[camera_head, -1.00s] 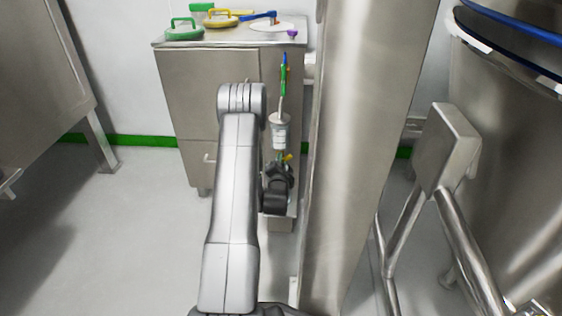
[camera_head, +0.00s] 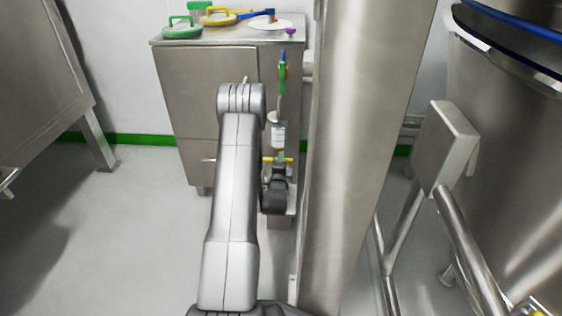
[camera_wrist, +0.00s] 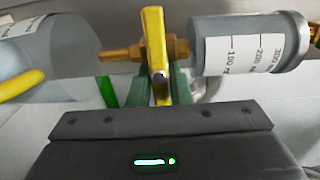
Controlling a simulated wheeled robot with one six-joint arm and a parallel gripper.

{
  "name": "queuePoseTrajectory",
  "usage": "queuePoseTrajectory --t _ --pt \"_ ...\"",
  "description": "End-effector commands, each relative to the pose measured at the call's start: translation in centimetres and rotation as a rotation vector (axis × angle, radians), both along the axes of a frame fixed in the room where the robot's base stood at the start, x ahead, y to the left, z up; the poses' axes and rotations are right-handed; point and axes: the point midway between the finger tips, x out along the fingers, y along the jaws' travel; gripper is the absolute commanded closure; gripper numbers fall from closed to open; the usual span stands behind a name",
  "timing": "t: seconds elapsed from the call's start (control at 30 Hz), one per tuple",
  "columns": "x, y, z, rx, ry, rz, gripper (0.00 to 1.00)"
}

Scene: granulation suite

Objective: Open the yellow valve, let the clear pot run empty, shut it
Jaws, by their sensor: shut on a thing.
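The yellow valve (camera_wrist: 154,40) is a flat bar handle on a brass fitting, and it stands crosswise to the pipe. In the head view the yellow valve (camera_head: 268,159) lies level below the pot. My gripper (camera_wrist: 160,88) is shut on the handle with its greenish fingers; in the head view my gripper (camera_head: 279,165) is partly hidden by its own wrist. The clear pot (camera_wrist: 245,48), with a printed scale, joins one side of the fitting. The clear pot (camera_head: 278,134) hangs upright above the valve in the head view. I cannot make out liquid in it.
A cloudy vessel (camera_wrist: 55,60) with a yellow handle sits on the fitting's other side. A steel cabinet (camera_head: 205,95) stands behind, with green and yellow lids on top. A thick steel column (camera_head: 360,150) rises close on the right. Open floor lies left.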

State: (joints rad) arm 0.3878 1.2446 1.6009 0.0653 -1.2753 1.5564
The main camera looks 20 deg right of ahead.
Motion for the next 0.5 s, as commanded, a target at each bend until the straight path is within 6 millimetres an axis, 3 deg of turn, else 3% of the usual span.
queuePoseTrajectory --t 0.43,0.47,0.5 --pt "-0.05 0.13 -0.16 0.012 -0.001 0.002 1.00" --pt "-0.05 0.13 -0.16 0.012 -0.001 0.002 0.80" --pt "-0.05 0.13 -0.15 0.012 -0.001 0.002 0.73"
